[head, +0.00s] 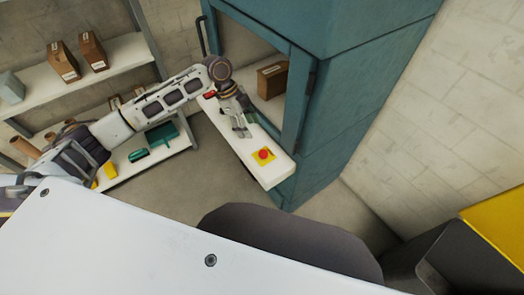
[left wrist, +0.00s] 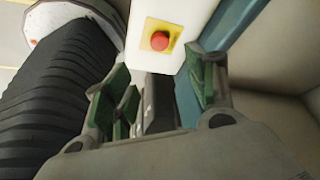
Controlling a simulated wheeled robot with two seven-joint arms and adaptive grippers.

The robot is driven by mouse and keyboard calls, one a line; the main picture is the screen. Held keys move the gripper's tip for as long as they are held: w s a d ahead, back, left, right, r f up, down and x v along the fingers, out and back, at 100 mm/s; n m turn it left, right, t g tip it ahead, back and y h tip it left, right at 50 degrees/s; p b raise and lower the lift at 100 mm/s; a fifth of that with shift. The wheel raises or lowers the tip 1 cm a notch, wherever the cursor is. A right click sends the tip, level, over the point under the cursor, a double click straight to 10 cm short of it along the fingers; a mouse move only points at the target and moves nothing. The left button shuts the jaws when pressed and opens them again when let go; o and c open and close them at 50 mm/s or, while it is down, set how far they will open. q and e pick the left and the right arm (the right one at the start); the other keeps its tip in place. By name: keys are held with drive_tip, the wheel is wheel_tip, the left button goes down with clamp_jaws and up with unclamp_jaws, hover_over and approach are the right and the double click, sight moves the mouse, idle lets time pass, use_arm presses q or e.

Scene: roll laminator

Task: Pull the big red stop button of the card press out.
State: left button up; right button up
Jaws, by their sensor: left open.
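The red stop button (head: 263,154) sits on a yellow square plate on the near end of a white panel (head: 270,172), which juts from the teal cabinet. In the left wrist view, the red button (left wrist: 160,41) and its yellow plate (left wrist: 150,27) show just beyond the fingers. My left gripper (head: 243,132) is over the white panel, a little behind the button in the head view. In the left wrist view, my left gripper (left wrist: 160,88) has its green-padded fingers spread apart with nothing between them. It is apart from the button. My right gripper is not in view.
The teal cabinet (head: 345,110) stands behind the panel, with a brown box (head: 272,80) inside. Shelves (head: 85,75) with boxes are at the left. A green item (head: 139,155) lies on the lower shelf. Grey floor (head: 215,185) is free in front.

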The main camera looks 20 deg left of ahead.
use_arm(q)
approach(263, 153)
drive_tip(key=x, duration=0.6)
drive_tip(key=shift+d+f+b, duration=0.2)
drive_tip(key=shift+b, duration=0.1)
drive_tip(key=shift+d+f, duration=0.2)
drive_tip(key=shift+f, duration=0.45)
drive_tip(key=shift+d+f, duration=0.1)
drive_tip(key=shift+f, duration=0.1)
drive_tip(key=c, duration=0.7)
clamp_jaws()
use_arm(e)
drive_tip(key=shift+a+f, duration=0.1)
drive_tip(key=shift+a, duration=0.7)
